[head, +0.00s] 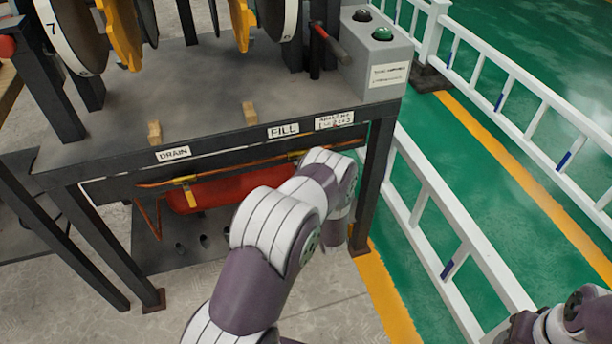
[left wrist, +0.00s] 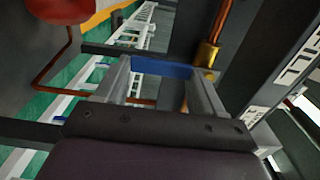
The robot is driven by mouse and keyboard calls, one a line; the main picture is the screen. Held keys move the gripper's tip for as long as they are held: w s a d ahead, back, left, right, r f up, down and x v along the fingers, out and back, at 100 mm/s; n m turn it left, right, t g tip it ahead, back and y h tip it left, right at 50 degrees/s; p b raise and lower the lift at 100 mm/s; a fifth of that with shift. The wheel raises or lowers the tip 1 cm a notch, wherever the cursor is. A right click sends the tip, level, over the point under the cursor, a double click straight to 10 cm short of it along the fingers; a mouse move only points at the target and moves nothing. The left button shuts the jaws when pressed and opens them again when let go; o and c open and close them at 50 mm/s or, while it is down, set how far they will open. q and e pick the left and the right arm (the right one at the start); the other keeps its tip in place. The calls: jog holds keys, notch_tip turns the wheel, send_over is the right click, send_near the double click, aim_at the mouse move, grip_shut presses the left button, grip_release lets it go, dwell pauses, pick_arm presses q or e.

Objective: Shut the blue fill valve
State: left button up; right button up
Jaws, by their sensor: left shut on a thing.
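In the left wrist view the blue fill valve handle (left wrist: 162,69) lies between the two fingers of my left gripper (left wrist: 160,76), which is shut on it. The handle reaches out from a brass valve body (left wrist: 207,54) on a copper pipe (left wrist: 225,18) and looks roughly crosswise to that pipe. In the head view my left arm reaches under the front edge of the bench, below the FILL label (head: 283,131). It hides the blue handle and the left gripper there. Part of my right arm shows at the bottom right, but its gripper does not.
The drain valve's yellow handle (head: 190,194) hangs under the DRAIN label (head: 173,153). A red tank (head: 228,190) sits below the bench. A dark bench leg (head: 372,185) stands right of my arm. A white railing (head: 440,205) runs farther right.

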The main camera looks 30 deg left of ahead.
pick_arm(q)
jog(key=o, duration=1.5)
jog(key=p+v, duration=0.2)
jog(key=v, duration=1)
jog(key=shift+s+d+p, duration=0.2)
jog(key=shift+d+p, duration=0.05)
jog(key=shift+p, duration=0.15)
